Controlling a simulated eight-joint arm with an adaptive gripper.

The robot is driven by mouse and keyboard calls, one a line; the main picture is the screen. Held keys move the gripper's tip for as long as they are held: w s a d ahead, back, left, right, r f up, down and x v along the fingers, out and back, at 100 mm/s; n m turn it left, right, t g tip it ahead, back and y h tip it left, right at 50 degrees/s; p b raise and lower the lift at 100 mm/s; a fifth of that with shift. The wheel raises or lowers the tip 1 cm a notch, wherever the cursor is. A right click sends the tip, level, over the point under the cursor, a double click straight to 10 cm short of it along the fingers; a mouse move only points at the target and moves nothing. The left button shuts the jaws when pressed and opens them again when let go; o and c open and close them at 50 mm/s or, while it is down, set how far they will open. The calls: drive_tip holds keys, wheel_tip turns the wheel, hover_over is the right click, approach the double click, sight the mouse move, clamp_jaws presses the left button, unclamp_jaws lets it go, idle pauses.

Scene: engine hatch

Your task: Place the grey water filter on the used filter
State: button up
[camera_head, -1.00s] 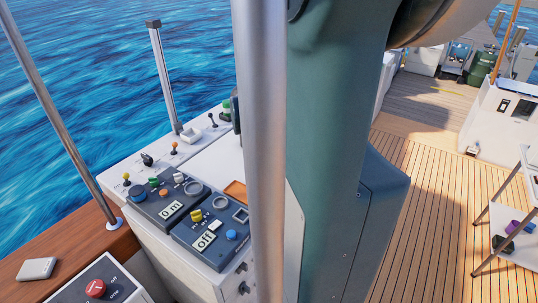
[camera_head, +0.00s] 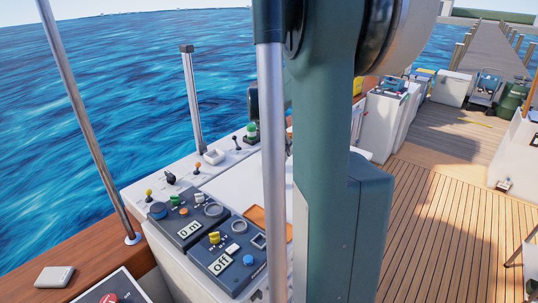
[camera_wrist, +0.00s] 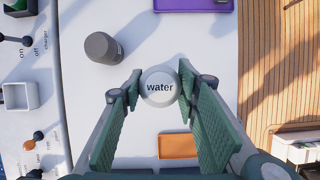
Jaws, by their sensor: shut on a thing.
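In the wrist view, my gripper (camera_wrist: 160,87) is shut on a pale grey round piece with "water" on its top (camera_wrist: 159,88). It is held between the two green fingers over the white counter (camera_wrist: 75,75). A purple tray (camera_wrist: 195,5) is at the top edge. No "used filter" label is visible. My gripper is hidden in the head view.
Control boxes reading "on" (camera_head: 188,229) and "off" (camera_head: 222,263) stand left of the counter in the head view. Levers and knobs line the counter's left side. A green column and silver pole block the middle of that view. Wooden deck (camera_head: 437,215) is open at right.

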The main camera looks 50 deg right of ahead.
wheel_tip(320, 180, up, 5)
hover_over(269, 152)
drive_tip(key=shift+a+r+n, duration=0.15)
drive_tip(key=shift+r+n, duration=0.05)
drive_tip(key=shift+n, duration=0.1)
drive_tip(key=shift+f+b, duration=0.85)
drive_tip(key=shift+f, duration=2.3)
drive_tip(key=shift+f+b, duration=0.4)
drive_tip(key=shift+f, duration=1.5)
drive_tip(key=shift+f, duration=0.15)
drive_tip(key=o, duration=1)
drive_tip(key=p+v, duration=0.2)
drive_tip(key=v, duration=1)
drive_tip(key=shift+s, duration=0.15)
